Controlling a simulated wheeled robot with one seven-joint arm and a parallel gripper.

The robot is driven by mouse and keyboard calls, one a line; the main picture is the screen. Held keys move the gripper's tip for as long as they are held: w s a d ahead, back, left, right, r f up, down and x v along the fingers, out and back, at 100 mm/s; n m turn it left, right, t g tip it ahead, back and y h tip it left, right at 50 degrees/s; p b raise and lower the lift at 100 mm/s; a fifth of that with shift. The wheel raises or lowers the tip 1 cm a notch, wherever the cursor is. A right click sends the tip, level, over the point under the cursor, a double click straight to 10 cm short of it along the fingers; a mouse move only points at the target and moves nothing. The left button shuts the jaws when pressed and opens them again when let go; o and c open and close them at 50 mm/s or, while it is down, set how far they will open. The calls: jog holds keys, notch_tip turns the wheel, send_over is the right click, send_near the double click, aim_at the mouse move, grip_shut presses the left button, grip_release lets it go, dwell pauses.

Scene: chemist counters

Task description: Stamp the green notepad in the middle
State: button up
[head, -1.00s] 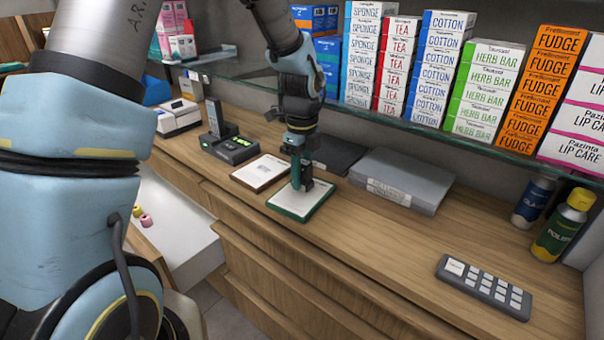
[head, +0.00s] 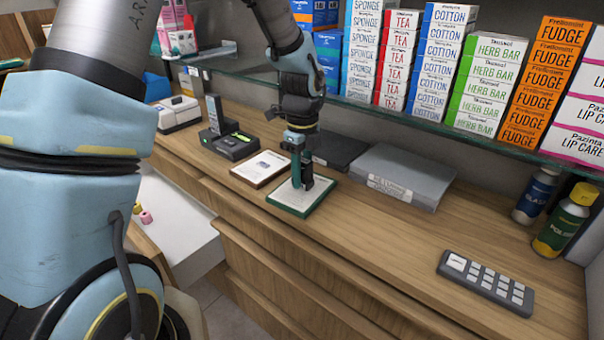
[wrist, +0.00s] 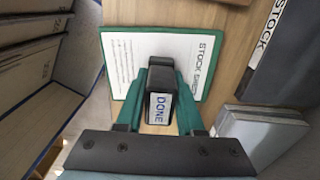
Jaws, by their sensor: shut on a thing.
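The green notepad (head: 318,197), a white sheet with a green border, lies on the wooden counter. It also shows in the wrist view (wrist: 122,62), where the heading on its sheet reads "STOCK" and a second word. My gripper (head: 302,182) is over the notepad, pointing down. Its green fingers are shut on a black stamp with a "DONE" label (wrist: 160,107). The stamp is over the middle of the sheet; I cannot tell whether its underside touches the paper. The fingers and stamp hide part of the sheet.
A brown-edged notepad (head: 262,168) with a dark mark lies just left. A grey box file (head: 403,178) and a dark folder (head: 338,150) lie behind. A black device (head: 230,143) is further left. The glass shelf (head: 420,130) overhangs the counter's back. The counter towards the keypad (head: 485,283) is clear.

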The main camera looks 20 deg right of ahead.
jog(key=shift+f, duration=0.55)
dwell(1.5)
jog(key=shift+r, duration=0.1)
jog(key=shift+r+p, duration=3.15)
jog(key=shift+r, duration=0.35)
